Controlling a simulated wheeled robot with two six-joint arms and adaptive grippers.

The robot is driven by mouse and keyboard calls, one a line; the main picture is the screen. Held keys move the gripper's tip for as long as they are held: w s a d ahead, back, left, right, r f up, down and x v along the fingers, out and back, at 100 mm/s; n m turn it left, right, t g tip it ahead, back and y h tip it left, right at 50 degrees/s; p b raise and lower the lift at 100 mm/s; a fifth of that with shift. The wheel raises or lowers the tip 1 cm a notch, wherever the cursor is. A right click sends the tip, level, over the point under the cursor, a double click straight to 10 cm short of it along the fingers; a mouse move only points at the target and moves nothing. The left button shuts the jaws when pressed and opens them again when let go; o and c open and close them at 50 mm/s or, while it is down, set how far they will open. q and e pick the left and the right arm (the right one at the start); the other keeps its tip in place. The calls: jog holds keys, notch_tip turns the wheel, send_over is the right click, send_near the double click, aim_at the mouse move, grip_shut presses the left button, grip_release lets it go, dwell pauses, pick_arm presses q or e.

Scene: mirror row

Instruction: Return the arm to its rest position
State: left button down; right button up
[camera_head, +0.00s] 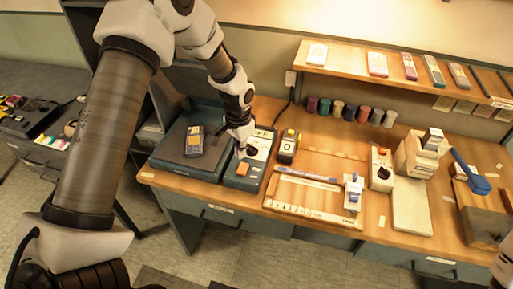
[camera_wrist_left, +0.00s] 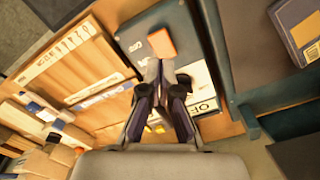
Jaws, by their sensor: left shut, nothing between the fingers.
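My left arm (camera_head: 95,140) comes in from the left, reaches across the top of the head view and bends down to the bench. My left gripper (camera_head: 241,151) is shut and empty, over the grey-green control box with the orange button (camera_head: 243,169) and a dark knob (camera_head: 252,150). In the left wrist view the closed fingers (camera_wrist_left: 160,72) point toward the same box, close to the orange button (camera_wrist_left: 161,43). I cannot tell whether the fingertips touch the box. My right gripper does not show.
A dark platform with a yellow-grey meter (camera_head: 194,141) is left of the box. A yellow tape measure (camera_head: 288,146), a ruled wooden frame (camera_head: 305,207), several coloured spools (camera_head: 350,112) and a wooden block holder (camera_head: 421,153) are to the right. A shelf (camera_head: 345,64) runs above.

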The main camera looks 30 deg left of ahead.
pick_arm(q)
jog(key=s+f, duration=0.2)
jog(key=s+d+f+g, duration=0.1)
jog(key=s+f, duration=0.1)
jog(key=f, duration=0.1)
jog(key=s+f+g+b, duration=0.1)
jog(key=s+f, duration=0.1)
jog(key=shift+s+d+f+m, duration=0.1)
jog(key=shift+d+f+m, duration=0.15)
jog(key=shift+f+m, duration=0.1)
jog(key=s+d+f+n+t, duration=0.1)
jog(key=s+f, duration=0.4)
jog(key=s, duration=0.6)
jog(key=s+d+f+n+t+b, duration=0.1)
jog(key=s+d+f+n, duration=0.2)
jog(key=s+d+f, duration=0.3)
jog(key=s, duration=0.5)
jog(key=shift+r, duration=0.1)
